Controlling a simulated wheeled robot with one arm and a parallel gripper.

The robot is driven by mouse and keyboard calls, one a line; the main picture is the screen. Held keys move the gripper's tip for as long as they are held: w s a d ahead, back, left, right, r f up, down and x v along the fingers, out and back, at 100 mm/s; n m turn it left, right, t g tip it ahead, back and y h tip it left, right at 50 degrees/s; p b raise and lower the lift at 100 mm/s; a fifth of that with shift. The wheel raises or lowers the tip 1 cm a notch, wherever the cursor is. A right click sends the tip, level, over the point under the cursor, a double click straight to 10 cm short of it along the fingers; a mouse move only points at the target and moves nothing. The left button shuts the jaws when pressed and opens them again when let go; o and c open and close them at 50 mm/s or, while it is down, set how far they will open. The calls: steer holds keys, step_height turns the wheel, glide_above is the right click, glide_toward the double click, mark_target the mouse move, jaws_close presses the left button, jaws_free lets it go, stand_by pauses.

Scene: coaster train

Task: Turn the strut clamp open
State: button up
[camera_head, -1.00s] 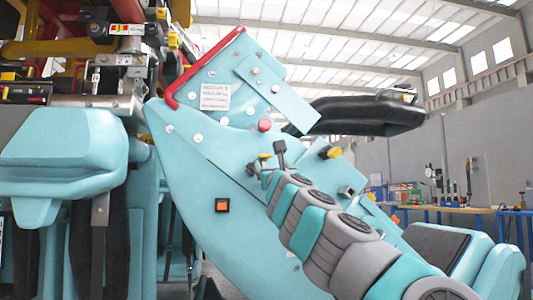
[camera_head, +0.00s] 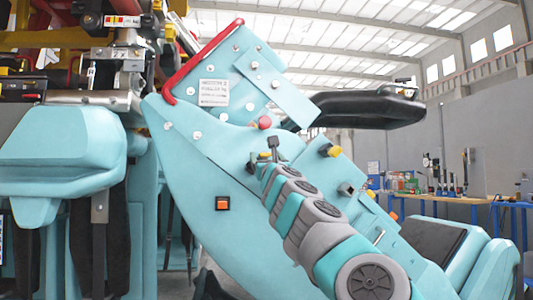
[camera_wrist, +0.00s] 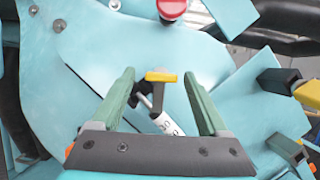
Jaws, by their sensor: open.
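My gripper (camera_wrist: 158,77) is open in the wrist view, with its two green fingers spread. Between the fingertips shows a yellow-topped handle (camera_wrist: 161,76) on a dark stem, which I take to be the strut clamp. A gap shows on each side of it, and neither finger visibly touches it. I cannot tell how deep it sits between the fingers. Below it is a pale rod with dark markings (camera_wrist: 167,123), partly hidden by the gripper's base.
A red knob (camera_wrist: 172,8) is just above the handle; the head view shows it too (camera_head: 264,123). A yellow-tipped black fitting (camera_head: 330,151) is to the right. A black padded bar (camera_head: 350,108) juts out above. The turquoise side panel (camera_head: 195,165) lies close behind my gripper.

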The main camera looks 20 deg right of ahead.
steer(key=shift+w+d, duration=0.1)
jaws_close()
stand_by(0.8)
